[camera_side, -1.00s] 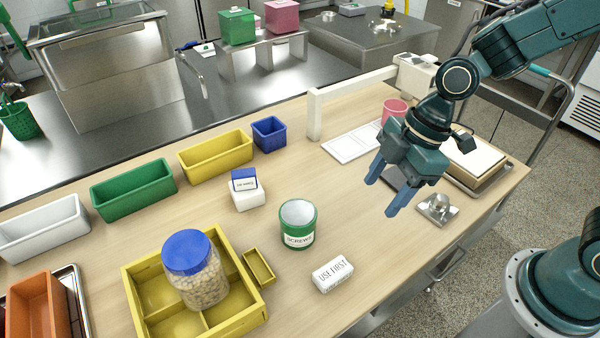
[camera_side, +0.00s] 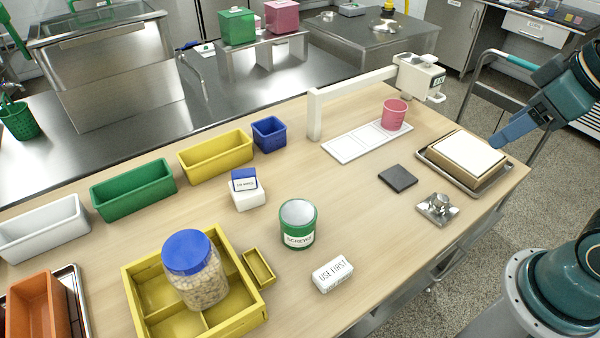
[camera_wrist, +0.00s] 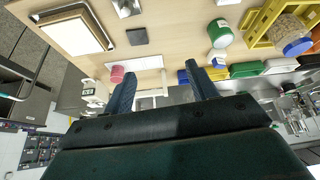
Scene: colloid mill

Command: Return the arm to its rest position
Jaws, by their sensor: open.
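My gripper (camera_side: 513,132) is at the right side of the side view, beyond the table's right end and above the height of the tabletop. In the wrist view its two blue fingers (camera_wrist: 158,88) are spread apart with nothing between them. In the side view the fingers overlap, and the rest of my arm is partly out of the frame.
The wooden table (camera_side: 340,235) holds a pink cup (camera_side: 394,114), a green screws can (camera_side: 298,225), a white "USE FIRST" block (camera_side: 332,274) and a lidded jar (camera_side: 195,272) in a yellow tray (camera_side: 235,317). A tray with a pale-topped block (camera_side: 468,155) lies nearest my gripper.

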